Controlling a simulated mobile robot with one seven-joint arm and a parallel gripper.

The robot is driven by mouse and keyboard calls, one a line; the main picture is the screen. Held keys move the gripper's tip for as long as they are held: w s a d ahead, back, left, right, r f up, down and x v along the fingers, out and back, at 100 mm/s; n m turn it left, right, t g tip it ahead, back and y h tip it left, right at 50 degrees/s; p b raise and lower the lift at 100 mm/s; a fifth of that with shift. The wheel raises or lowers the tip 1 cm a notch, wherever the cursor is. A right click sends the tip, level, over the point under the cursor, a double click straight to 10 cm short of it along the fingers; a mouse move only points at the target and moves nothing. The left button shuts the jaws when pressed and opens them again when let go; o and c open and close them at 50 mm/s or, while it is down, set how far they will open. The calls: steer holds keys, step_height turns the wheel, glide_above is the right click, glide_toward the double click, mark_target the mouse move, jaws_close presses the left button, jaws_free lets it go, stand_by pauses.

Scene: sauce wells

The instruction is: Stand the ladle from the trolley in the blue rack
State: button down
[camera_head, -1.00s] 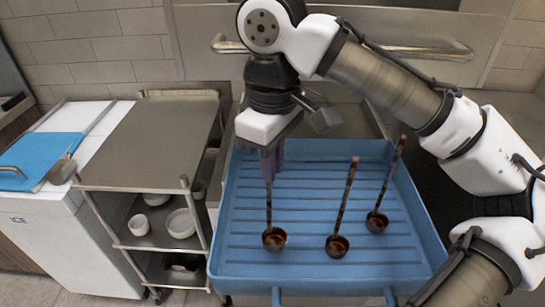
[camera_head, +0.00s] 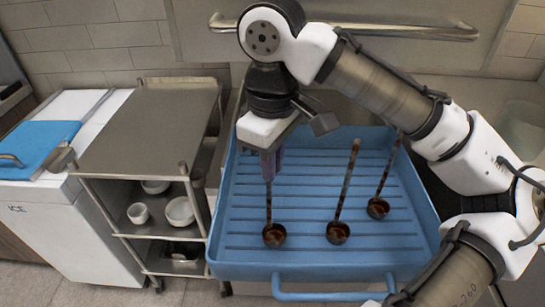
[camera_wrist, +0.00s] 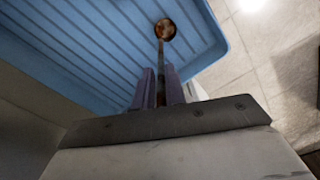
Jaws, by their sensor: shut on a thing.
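My gripper (camera_head: 271,165) is shut on the handle of a ladle (camera_head: 274,235), which hangs upright with its dark, red-brown bowl downward. The bowl is over the front left of the blue rack (camera_head: 316,269); I cannot tell whether it touches the ribbed floor. The wrist view shows the two purple fingers (camera_wrist: 157,90) around the handle, and the bowl of this ladle (camera_wrist: 165,29) near the rack's rim. Two other ladles, a middle one (camera_head: 338,233) and a right one (camera_head: 378,208), stand in the rack with handles leaning right.
A steel trolley (camera_head: 150,130) stands left of the rack, its top bare, with white bowls (camera_head: 180,211) on a lower shelf. Further left is a white ice chest (camera_head: 70,230) with a blue lid (camera_head: 38,148). A wall rail (camera_head: 400,32) runs behind.

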steer(key=shift+f, duration=0.1)
steer(key=c, duration=0.8)
jaws_free()
step_height(320, 180, up, 7)
steer(key=p, duration=0.8)
